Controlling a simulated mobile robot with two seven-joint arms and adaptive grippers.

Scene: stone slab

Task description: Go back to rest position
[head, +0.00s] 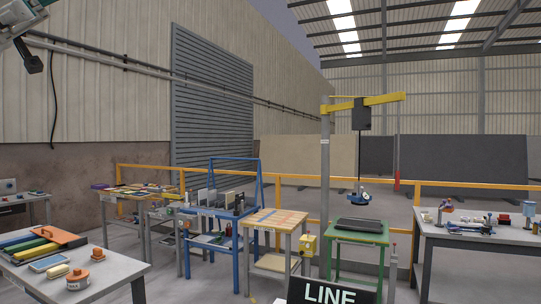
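The task names no object. My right arm does not show.
A grey table (120,277) with coloured strips stands at the near left. A blue-framed rack (237,270), a wooden-topped table (262,238) and a green table (352,237) stand ahead, with a yellow-armed hoist post (325,170). A workbench (480,240) is right. A black "LINE" sign (310,283) stands near.

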